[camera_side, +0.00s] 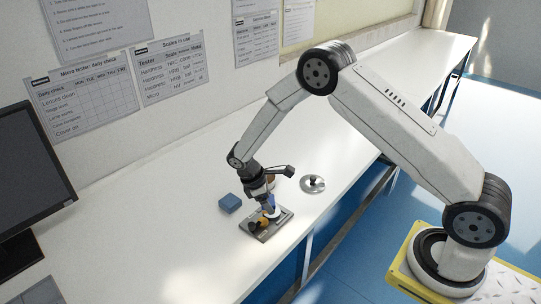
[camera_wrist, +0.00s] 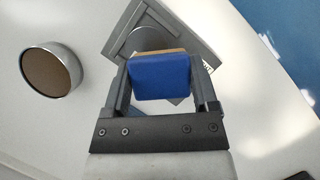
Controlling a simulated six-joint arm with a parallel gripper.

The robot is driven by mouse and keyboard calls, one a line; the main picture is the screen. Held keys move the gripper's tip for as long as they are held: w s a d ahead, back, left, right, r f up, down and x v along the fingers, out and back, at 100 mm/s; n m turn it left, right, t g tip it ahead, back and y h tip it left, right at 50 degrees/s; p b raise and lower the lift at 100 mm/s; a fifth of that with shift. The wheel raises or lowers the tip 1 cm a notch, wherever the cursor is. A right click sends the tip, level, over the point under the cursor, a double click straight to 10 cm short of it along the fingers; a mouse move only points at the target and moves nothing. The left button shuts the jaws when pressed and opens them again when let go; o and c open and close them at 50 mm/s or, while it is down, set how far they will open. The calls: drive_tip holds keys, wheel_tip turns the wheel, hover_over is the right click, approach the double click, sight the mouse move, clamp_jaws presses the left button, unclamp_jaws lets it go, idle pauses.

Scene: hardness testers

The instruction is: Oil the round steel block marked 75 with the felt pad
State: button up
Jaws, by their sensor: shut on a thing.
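My gripper (camera_side: 268,196) is shut on the felt pad, a blue block (camera_wrist: 160,78) with a tan strip along its far edge in the wrist view. A bit of its blue shows between the fingers in the side view. A grey plate or tray (camera_side: 284,222) lies under the gripper; its raised edge shows in the wrist view (camera_wrist: 122,36). A round steel block (camera_wrist: 150,39) on it is partly hidden behind the pad. No number can be read on it. I cannot tell whether the pad touches the block.
A round metal tin (camera_wrist: 50,70) with a brown inside stands left of my gripper in the wrist view. A steel lid with a dark knob (camera_side: 313,184) lies nearby on the bench. A blue block (camera_side: 230,203) and a monitor (camera_side: 30,180) are leftward. The far bench is clear.

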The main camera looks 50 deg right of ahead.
drive_tip(key=shift+f, duration=0.85)
drive_tip(key=shift+d+f, duration=0.5)
drive_tip(key=shift+f, duration=0.4)
drive_tip(key=shift+d, duration=1.65)
drive_tip(key=shift+a, duration=2.15)
drive_tip(key=shift+d, duration=2.3)
wheel_tip(320, 180, up, 8)
drive_tip(key=shift+a, duration=0.1)
